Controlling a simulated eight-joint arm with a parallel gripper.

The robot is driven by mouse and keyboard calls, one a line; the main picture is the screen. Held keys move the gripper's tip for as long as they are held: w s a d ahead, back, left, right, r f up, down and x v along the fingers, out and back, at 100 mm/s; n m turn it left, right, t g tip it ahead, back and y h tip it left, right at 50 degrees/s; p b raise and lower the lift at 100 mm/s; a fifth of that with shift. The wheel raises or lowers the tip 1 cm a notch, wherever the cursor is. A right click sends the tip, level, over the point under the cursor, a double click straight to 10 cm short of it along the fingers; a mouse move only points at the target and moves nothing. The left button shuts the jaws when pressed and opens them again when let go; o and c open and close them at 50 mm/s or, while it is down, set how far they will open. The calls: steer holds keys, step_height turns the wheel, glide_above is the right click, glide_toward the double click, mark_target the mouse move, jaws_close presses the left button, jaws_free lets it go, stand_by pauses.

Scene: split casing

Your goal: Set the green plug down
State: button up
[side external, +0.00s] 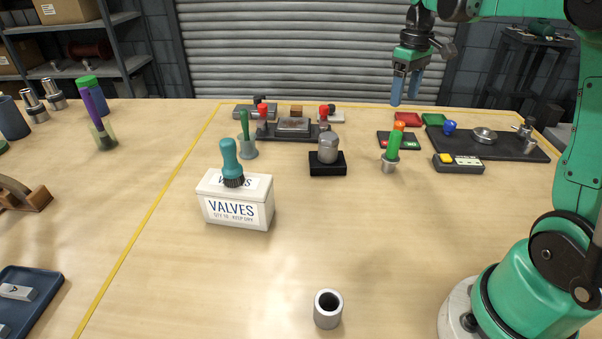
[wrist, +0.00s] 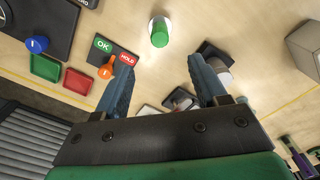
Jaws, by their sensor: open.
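The green plug (side external: 393,146) is a bright green cylinder standing upright, seated in a small metal holder (side external: 389,164) on the table. In the wrist view the green plug (wrist: 160,38) shows beyond the fingertips, with the pale holder around its base. My gripper (side external: 406,91) is open, with two blue fingers pointing down, high above the table and behind the plug. In the wrist view the space between the fingertips (wrist: 160,76) is empty. Nothing touches the plug except its holder.
A black board with OK and HOLD pads (wrist: 118,50) and an orange knob (wrist: 106,71) lies close to the plug. A metal cylinder on a black block (side external: 328,166), a VALVES box (side external: 237,210) and a grey tube (side external: 328,308) stand nearby. The front middle table is largely clear.

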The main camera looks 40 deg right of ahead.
steer(key=shift+a+r, duration=0.1)
steer(key=shift+r, duration=0.2)
steer(key=s+a+f+t, duration=0.1)
steer(key=s+a+t, duration=0.2)
steer(key=a, duration=0.7)
steer(key=s+a+f+t, duration=0.2)
steer(key=s+a+t, duration=0.1)
steer(key=a, duration=0.6)
steer(key=shift+a+f+t, duration=0.2)
steer(key=shift+a+t, duration=0.2)
steer(key=shift+t, duration=0.2)
